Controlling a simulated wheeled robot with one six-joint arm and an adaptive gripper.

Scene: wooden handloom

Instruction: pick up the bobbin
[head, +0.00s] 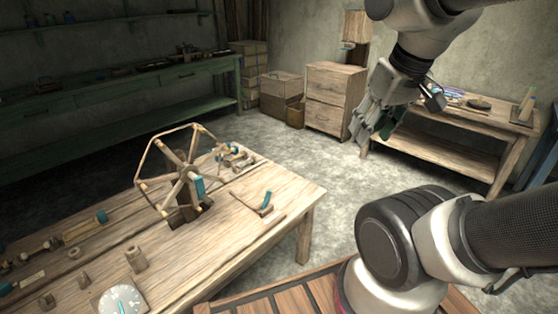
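Several pieces with teal thread lie on the wooden table at the left, and I cannot tell for sure which one is the bobbin. A teal-wound cylinder (200,188) stands upright by the spoked wooden wheel (183,176). A small teal piece (266,200) leans on a little wooden holder near the right end of the table. Another teal-ended piece (101,217) lies at the left. My gripper (371,128) hangs at the upper right, away from this table, pointing down. A dark green shape shows at its fingers; I cannot tell whether it is a held thing or part of the gripper.
The wooden table (235,247) also carries a round dial (121,301) and small wooden pegs. A second table (455,157) with tools stands behind my gripper. A drawer cabinet (335,98) and crates (281,95) stand at the back. Grey floor lies open between the tables.

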